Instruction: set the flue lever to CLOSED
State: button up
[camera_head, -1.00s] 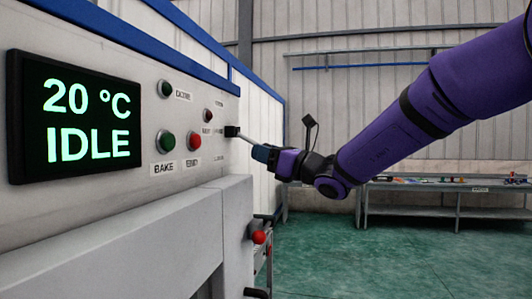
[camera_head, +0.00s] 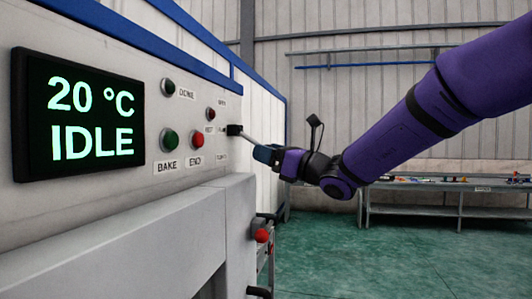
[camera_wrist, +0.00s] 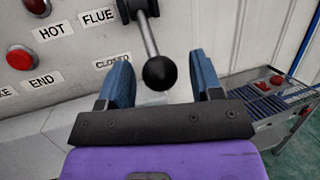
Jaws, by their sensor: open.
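The flue lever is a metal rod with a black ball knob (camera_wrist: 160,73). In the wrist view it hangs from a black pivot at the top and slants down and slightly right. In the head view its rod (camera_head: 247,137) sticks out from the panel and slopes down toward my gripper (camera_head: 264,154). In the wrist view my gripper (camera_wrist: 160,62) is open, with a blue finger on each side of the knob and a visible gap to each. The FLUE label (camera_wrist: 97,18) is left of the pivot, and the CLOSED label (camera_wrist: 112,60) is lower, partly beside the left finger.
The oven panel carries a display (camera_head: 85,114) reading 20 °C IDLE, a green BAKE button (camera_head: 168,140) and a red END button (camera_head: 197,139).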

jog(key=v, duration=1)
dwell(0.3)
jog(key=s+f+n+g+h, duration=0.3)
jog(key=s+f+n+g, duration=0.1)
jog(key=s+n, duration=0.4)
jog(key=s+f+n+g+h, duration=0.2)
jog(key=s+f+n+g, duration=0.3)
jog(key=s, duration=0.4)
jog(key=s+d+f+n+t+h, duration=0.1)
jog(key=s+d+f+n+h, duration=0.1)
jog(key=s+d+n+h, duration=0.3)
jog(key=s+d+f+n+h, duration=0.3)
jog(key=s+d+n+h, duration=0.3)
jog(key=d, duration=0.4)
jog(key=shift+s+d+f+n+t+h, duration=0.15)
jog(key=shift+d+f+n+t+h, duration=0.1)
jog(key=shift+d+n+t+h, duration=0.2)
